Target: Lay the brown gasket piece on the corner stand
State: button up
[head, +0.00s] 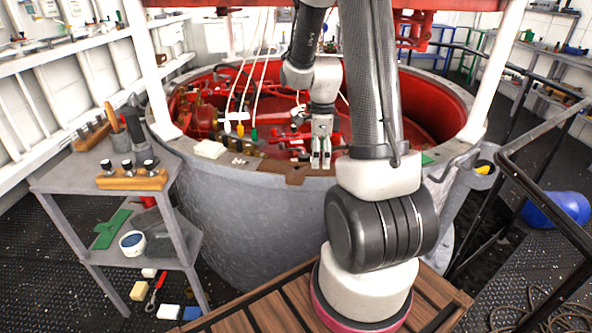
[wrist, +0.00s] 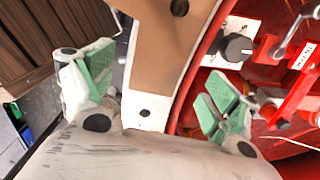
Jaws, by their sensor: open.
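The brown gasket piece (head: 273,166) lies flat on the near rim of the big grey tank. In the wrist view the brown piece (wrist: 160,62) shows as a tan strip with a dark round spot at its top end, lying in the gap between my fingers. The corner stand (head: 73,172) is a grey two-level metal stand at the left.
A wooden block with several knobs (head: 131,180) and a cup of tools occupy part of the stand's top. A white block (head: 210,149) and small bottles sit along the rim. Red fittings (wrist: 300,85) lie close to my right finger. A black railing (head: 520,165) stands at right.

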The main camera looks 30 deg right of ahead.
jog(key=shift+f, duration=1.5)
jog(key=shift+f, duration=0.25)
jog(key=c, duration=1.2)
